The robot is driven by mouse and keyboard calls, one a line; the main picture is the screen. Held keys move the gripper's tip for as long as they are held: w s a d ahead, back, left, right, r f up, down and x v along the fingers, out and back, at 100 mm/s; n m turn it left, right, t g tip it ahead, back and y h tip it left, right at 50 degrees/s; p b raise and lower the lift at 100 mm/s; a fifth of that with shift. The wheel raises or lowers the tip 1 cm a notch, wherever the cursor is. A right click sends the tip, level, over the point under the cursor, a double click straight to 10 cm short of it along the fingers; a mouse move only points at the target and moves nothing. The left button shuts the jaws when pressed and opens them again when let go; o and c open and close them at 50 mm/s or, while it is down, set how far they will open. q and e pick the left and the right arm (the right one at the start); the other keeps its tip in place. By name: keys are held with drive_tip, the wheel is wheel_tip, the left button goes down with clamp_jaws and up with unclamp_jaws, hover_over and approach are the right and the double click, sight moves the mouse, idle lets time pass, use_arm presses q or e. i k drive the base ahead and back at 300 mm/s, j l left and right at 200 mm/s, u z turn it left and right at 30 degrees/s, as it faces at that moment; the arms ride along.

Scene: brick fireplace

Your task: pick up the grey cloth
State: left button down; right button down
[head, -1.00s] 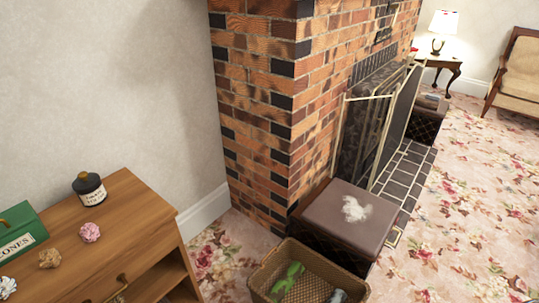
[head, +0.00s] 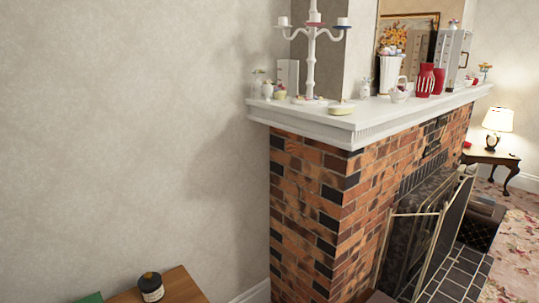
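I see no grey cloth in the head view now. Neither of my grippers is in view. The brick fireplace (head: 318,205) fills the middle, with a white mantel shelf (head: 345,124) on top. The floor in front of its near end is mostly below the picture.
The mantel carries a white candelabra (head: 310,55), a white vase (head: 389,75), red vases (head: 426,80) and small ornaments. A wooden cabinet (head: 175,288) with a dark jar (head: 151,287) is at the bottom left. A fire screen (head: 447,225) stands before the hearth. A lamp (head: 497,120) stands far right.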

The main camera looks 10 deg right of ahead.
sight(486, 199)
drive_tip(key=z, duration=1.85)
